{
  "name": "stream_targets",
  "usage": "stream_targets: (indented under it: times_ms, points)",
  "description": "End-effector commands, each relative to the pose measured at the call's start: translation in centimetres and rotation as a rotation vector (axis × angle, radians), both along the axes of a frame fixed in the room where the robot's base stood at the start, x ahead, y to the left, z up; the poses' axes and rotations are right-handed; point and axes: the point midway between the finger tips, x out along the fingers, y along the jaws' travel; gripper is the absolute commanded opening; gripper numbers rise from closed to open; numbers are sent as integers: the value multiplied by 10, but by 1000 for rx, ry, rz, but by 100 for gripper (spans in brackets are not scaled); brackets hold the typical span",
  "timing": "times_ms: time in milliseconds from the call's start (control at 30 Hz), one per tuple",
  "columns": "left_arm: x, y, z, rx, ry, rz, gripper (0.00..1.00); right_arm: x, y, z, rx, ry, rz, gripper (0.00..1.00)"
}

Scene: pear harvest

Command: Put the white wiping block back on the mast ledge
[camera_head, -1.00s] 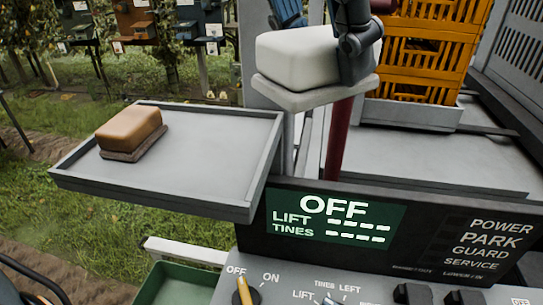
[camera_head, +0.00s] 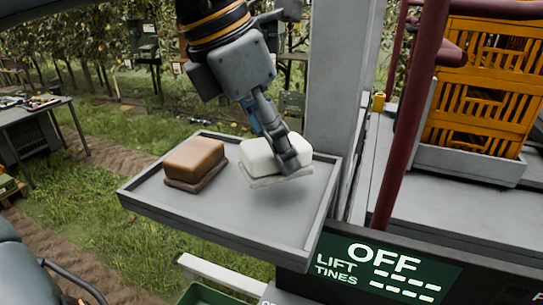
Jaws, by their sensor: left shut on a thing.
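The white wiping block (camera_head: 258,157) with its thin grey base is over the right half of the grey tray (camera_head: 222,233). My left gripper (camera_head: 286,152) comes down from above and is shut on the block's right side, its fingers hiding part of that side. I cannot tell whether the block's base touches the tray floor. A brown block (camera_head: 194,159) on a dark base sits on the tray to the left of the white one. The grey mast (camera_head: 341,80) rises just behind and right of the tray. My right gripper is not in view.
A dark red post (camera_head: 407,120) and orange crates (camera_head: 487,95) stand right of the mast. A panel with a green display (camera_head: 385,275) is below right of the tray. A dark table (camera_head: 30,112) stands at the far left on grass. The tray's front is clear.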

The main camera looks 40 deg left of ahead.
Motion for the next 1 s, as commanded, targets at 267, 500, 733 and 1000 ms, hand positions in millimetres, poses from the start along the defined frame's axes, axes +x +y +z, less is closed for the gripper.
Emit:
stream_targets:
  times_ms: [267,500,733,1000]
  points:
    - [1,4,-33,-2,1,1,13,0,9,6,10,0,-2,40]
    - [2,4,-36,-1,-1,3,13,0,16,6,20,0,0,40]
    - [2,4,-39,-2,0,3,59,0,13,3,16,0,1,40]
    - [1,4,-38,-2,0,3,70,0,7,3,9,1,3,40]
